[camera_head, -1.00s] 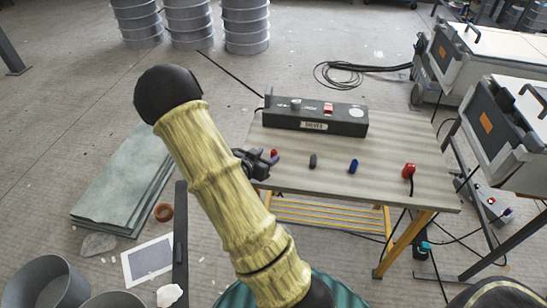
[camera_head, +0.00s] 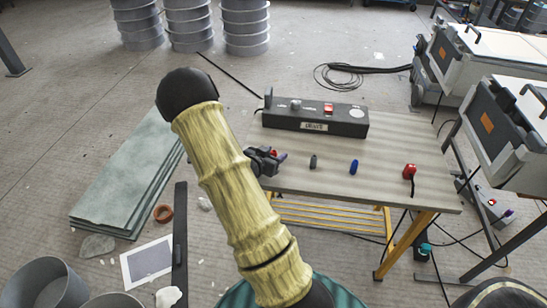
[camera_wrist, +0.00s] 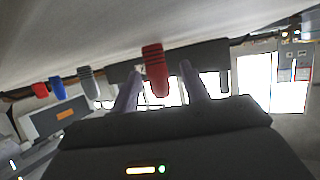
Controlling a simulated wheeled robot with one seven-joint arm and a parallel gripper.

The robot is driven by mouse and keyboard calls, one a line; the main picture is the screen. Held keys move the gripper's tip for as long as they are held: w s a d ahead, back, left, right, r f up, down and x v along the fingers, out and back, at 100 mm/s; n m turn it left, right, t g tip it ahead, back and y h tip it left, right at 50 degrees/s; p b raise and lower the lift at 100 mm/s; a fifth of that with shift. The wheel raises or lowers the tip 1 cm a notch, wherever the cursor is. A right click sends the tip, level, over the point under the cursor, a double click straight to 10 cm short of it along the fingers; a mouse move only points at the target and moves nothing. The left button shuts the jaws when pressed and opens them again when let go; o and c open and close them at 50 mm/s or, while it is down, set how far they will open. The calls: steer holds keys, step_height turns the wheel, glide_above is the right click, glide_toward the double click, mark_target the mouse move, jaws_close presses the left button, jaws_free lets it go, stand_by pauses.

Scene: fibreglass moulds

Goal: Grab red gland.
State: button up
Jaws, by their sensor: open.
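The red gland (camera_wrist: 155,72) hangs in view between the two fingers of my gripper (camera_wrist: 160,76) in the wrist view, which looks upside down. The fingers are spread, with a gap on each side of the gland. In the head view my gripper (camera_head: 280,158) is at the left end of the table, and only a bit of the red gland (camera_head: 274,152) shows behind it. Whether the fingers reach fully around it cannot be told.
On the table (camera_head: 390,140) stand a grey gland (camera_head: 313,161), a blue gland (camera_head: 353,167) and a red cabled piece (camera_head: 409,170) to the right. A dark box (camera_head: 345,121) lies along the back edge. Table surface between them is clear.

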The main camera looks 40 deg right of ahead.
mark_target(274, 151)
jaws_close()
steer(key=shift+r, duration=0.1)
step_height(274, 151, up, 10)
steer(key=shift+f+p, duration=0.1)
steer(key=shift+p, duration=1.05)
